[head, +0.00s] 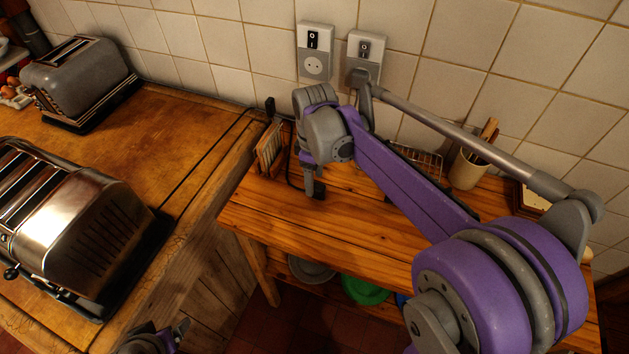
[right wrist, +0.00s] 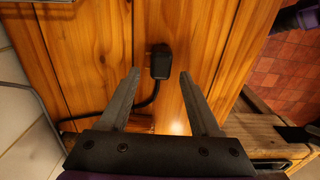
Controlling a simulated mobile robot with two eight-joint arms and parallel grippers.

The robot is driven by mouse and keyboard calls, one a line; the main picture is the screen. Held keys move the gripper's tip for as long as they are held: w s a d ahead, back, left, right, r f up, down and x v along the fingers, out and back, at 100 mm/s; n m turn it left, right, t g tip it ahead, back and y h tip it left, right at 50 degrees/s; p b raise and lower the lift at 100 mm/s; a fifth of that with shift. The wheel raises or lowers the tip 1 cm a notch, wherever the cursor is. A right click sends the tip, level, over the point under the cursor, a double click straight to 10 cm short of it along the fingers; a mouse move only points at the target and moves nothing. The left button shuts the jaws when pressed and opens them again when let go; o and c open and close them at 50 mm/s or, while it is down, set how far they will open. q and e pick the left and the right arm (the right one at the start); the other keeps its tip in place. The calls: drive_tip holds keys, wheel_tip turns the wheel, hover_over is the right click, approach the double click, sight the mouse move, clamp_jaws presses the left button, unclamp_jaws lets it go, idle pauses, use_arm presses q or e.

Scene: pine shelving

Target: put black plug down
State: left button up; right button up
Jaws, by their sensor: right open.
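The black plug (right wrist: 160,64) lies on the pine shelf top (right wrist: 95,40) in the right wrist view, its cord curving off to the left. My right gripper (right wrist: 160,74) is open, with one finger on each side of the plug and gaps showing between. In the head view my right gripper (head: 313,188) points down at the pine top (head: 290,220) near its left end; the plug is hidden there and only a bit of black cord (head: 291,184) shows. Part of my left gripper (head: 178,332) shows at the bottom edge, too cut off to read.
A steel toaster (head: 75,225) and a grey toaster (head: 80,75) stand on the left counter (head: 165,130). A toast rack (head: 270,148) is behind my right gripper. Two wall switches (head: 315,50) are above. A cream cup (head: 467,168) stands to the right.

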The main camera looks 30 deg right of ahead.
wheel_tip(320, 180, up, 10)
drive_tip(key=s+a+f+m+t, duration=0.1)
drive_tip(key=s+a+f+m, duration=0.1)
drive_tip(key=s+f, duration=0.2)
drive_tip(key=s+a+f+m+t, duration=0.2)
drive_tip(key=s+f+m, duration=0.1)
drive_tip(key=s, duration=0.3)
drive_tip(key=s+a+f+m+t, duration=0.2)
drive_tip(key=s+f, duration=0.3)
drive_tip(key=s, duration=0.1)
drive_tip(key=shift+f+m+p, duration=0.3)
drive_tip(key=shift+m+p, duration=0.05)
drive_tip(key=shift+m, duration=0.05)
drive_tip(key=shift+s+a+f, duration=0.15)
drive_tip(key=shift+s+f, duration=0.1)
drive_tip(key=shift+f, duration=0.2)
drive_tip(key=shift+s, duration=0.1)
